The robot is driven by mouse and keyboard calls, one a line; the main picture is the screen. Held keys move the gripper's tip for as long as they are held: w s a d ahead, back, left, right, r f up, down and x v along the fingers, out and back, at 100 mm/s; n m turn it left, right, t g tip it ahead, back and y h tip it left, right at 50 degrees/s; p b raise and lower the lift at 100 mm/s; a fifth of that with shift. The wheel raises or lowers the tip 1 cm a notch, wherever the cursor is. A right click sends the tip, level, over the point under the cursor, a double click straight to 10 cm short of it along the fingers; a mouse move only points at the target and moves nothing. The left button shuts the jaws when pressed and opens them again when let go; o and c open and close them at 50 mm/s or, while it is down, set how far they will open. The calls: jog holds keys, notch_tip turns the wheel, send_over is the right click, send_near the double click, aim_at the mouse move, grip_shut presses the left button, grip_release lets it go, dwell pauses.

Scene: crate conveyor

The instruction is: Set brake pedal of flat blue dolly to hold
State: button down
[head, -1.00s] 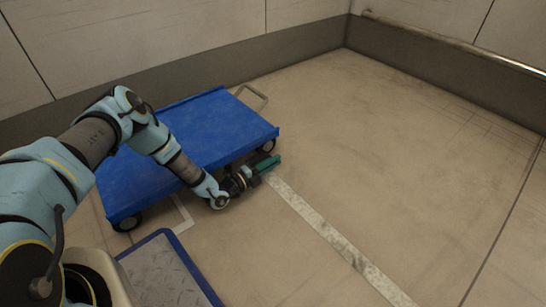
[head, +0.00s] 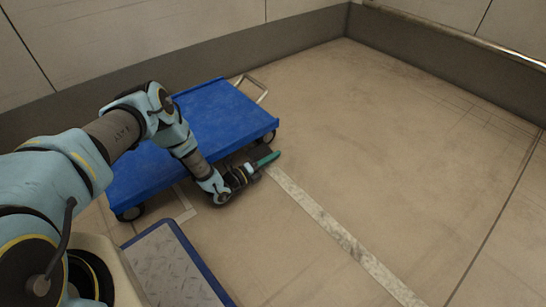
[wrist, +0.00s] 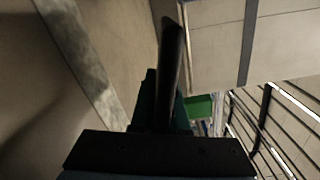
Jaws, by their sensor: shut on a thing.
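The flat blue dolly (head: 195,130) stands on the floor at left centre of the head view. My arm crosses in front of its near side. My gripper (head: 268,159) is low by the dolly's near right corner, beside a caster (head: 268,137), with its green fingers pointing right. In the wrist view a dark, round-ended bar (wrist: 172,55) stands out between the dark green fingers (wrist: 147,105), and my gripper is shut on it. I cannot tell for sure that this bar is the brake pedal. No pedal can be made out in the head view, and its setting cannot be read.
A blue-edged platform with a grey tread plate (head: 170,265) is at the bottom. A pale floor stripe (head: 340,235) runs to the lower right. The floor right of it is clear up to the walls.

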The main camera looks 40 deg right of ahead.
jog(key=c, duration=0.9)
grip_release()
jog(key=a+p, duration=0.1)
jog(key=a, duration=0.2)
jog(key=a+p, duration=0.1)
jog(key=a, duration=0.2)
jog(key=a+p, duration=0.2)
jog(key=a, duration=0.1)
jog(key=shift+w+a, duration=0.2)
jog(key=shift+w, duration=0.1)
jog(key=shift+a, duration=0.7)
